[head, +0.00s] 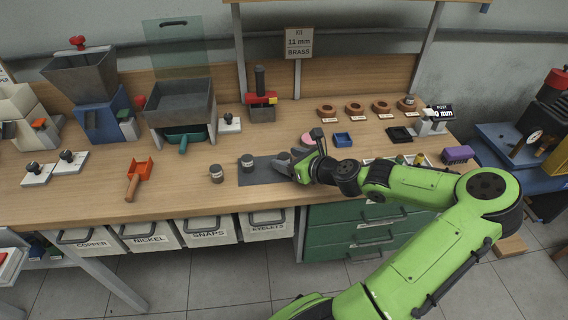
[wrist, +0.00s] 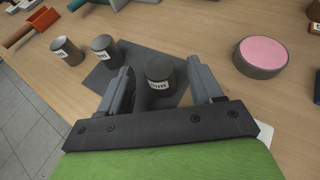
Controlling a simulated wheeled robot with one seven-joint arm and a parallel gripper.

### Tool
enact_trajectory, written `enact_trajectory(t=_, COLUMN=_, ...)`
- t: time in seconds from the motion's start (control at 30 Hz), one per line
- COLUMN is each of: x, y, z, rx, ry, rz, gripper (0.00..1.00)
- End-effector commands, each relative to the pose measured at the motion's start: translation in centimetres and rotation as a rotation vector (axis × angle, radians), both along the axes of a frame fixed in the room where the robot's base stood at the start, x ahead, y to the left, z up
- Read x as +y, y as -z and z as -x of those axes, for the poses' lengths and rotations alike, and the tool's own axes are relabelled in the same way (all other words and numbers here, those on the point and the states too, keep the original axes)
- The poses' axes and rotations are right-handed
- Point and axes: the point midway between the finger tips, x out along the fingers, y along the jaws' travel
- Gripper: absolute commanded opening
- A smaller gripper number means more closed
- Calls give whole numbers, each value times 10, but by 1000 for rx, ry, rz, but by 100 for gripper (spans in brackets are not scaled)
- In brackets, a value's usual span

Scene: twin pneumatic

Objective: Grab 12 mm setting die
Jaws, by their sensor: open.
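Three small dark cylindrical dies with white labels stand upright on the bench; I cannot read the sizes. One die (wrist: 160,70) stands on a dark mat (wrist: 118,78), between the two fingers of my gripper (wrist: 161,88), which is open with a gap showing beside the die. A second die (wrist: 105,50) is at the mat's edge left of the fingers, and also shows in the head view (head: 247,163). A third die (wrist: 67,50) stands off the mat, farther left, also in the head view (head: 216,174). In the head view my gripper (head: 290,165) largely covers the nearest die.
A round pink-topped pad (wrist: 262,56) lies right of the gripper. An orange scoop (head: 139,172) lies left of the dies. A blue tray (head: 343,140) and wooden rings (head: 326,111) are behind. A sign (head: 299,43) reads "KIT 11 mm BRASS". Bare bench lies in front of the mat.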

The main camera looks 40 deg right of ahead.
Motion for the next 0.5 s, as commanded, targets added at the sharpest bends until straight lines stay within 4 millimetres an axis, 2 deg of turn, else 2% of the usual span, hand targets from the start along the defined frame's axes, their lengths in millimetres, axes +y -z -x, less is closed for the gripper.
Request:
enact_trajectory(t=0.03, x=0, y=-1, z=0, rx=0, ry=0, rz=0, gripper=64)
enact_trajectory(t=0.07, x=0, y=-1, z=0, rx=0, ry=0, rz=0, gripper=59)
enact_trajectory(t=0.43, x=0, y=0, z=1, rx=1, ry=-1, rz=0, gripper=2)
enact_trajectory(t=0.5, x=0, y=0, z=1, rx=1, ry=-1, rz=0, gripper=0)
